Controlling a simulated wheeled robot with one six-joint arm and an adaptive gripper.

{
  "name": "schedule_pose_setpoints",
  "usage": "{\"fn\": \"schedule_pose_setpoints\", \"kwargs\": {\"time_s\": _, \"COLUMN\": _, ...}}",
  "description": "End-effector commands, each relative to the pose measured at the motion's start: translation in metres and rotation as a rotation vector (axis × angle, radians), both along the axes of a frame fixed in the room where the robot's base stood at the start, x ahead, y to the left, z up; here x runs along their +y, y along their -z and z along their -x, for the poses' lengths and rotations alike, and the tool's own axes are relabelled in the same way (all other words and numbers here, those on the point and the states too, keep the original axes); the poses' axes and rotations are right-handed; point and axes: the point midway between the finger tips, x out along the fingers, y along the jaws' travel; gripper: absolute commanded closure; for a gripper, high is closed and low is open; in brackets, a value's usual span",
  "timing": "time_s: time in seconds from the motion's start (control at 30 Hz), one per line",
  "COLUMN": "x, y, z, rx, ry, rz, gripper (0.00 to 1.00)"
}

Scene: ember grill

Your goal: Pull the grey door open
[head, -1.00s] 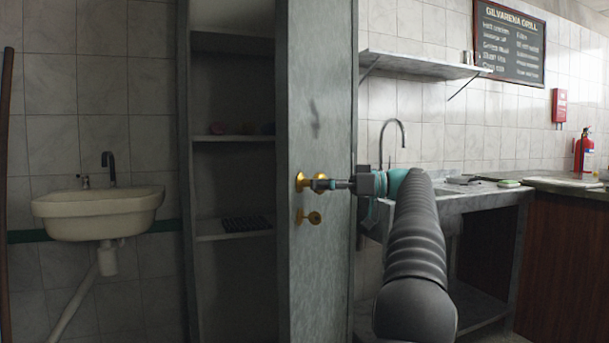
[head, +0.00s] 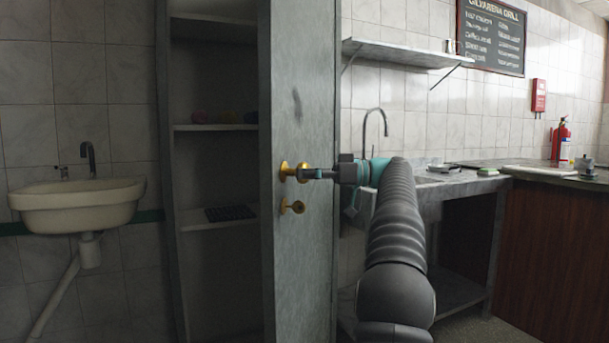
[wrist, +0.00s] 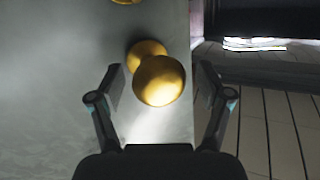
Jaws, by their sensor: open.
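The grey door (head: 305,110) stands ajar in the head view, with the cupboard's dark inside showing to its left. A round brass knob (head: 287,171) sits on the door's face, and a second brass fitting (head: 293,206) is below it. My gripper (head: 306,173) is at the upper knob. In the wrist view, the knob (wrist: 160,79) lies between the two spread fingers of my gripper (wrist: 160,85), with a gap on each side. Part of another brass piece shows at the top edge of the wrist view.
The cupboard has shelves (head: 215,127) with small items and a dark tray (head: 230,213). A white sink (head: 78,200) hangs on the wall at left. A metal counter (head: 440,195) with a tap stands at right, behind my arm. A wall shelf (head: 405,54) is above it.

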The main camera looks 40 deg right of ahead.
Motion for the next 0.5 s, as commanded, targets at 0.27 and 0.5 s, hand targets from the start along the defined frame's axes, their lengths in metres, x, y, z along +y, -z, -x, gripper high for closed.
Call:
{"fn": "schedule_pose_setpoints", "kwargs": {"time_s": 0.27, "x": -0.026, "y": 0.001, "z": 0.019, "rx": -0.001, "ry": 0.004, "rz": 0.000, "gripper": 0.22}}
{"fn": "schedule_pose_setpoints", "kwargs": {"time_s": 0.5, "x": -0.051, "y": 0.001, "z": 0.040, "rx": -0.001, "ry": 0.003, "rz": 0.000, "gripper": 0.22}}
